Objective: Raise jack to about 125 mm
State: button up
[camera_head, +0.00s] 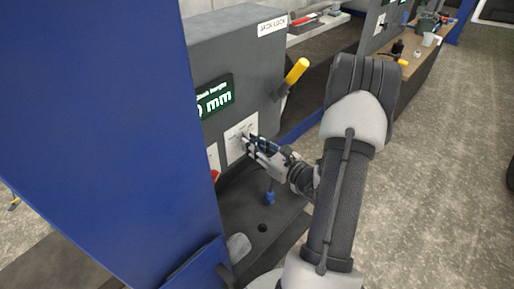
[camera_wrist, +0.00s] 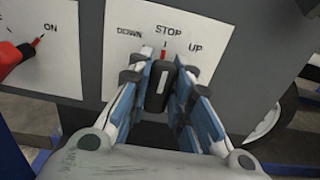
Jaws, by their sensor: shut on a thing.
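The jack control plate (camera_wrist: 203,30) in the wrist view is white and reads DOWN, STOP and UP; it also shows in the head view (camera_head: 233,150). Its black selector knob (camera_wrist: 157,92) has a white line and a red tip, which points up at STOP. My gripper (camera_wrist: 160,75) has its blue-padded fingers on both sides of this knob and is shut on it. In the head view my gripper (camera_head: 252,143) reaches the plate from the right. The green display (camera_head: 215,97) on the grey cabinet shows "mm", with a 0 before it; its left part is hidden.
A red switch (camera_wrist: 14,55) left of the plate points at ON. A yellow handle (camera_head: 297,71) sticks out on the cabinet's right side, below a JACK LOCK label (camera_head: 272,25). A blue post (camera_head: 110,130) fills the left foreground. Open floor (camera_head: 450,180) lies right.

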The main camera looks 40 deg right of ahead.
grip_shut()
dwell(0.3)
jog(key=m, duration=0.6)
jog(key=shift+d, duration=0.1)
dwell(1.2)
jog(key=n, duration=0.6)
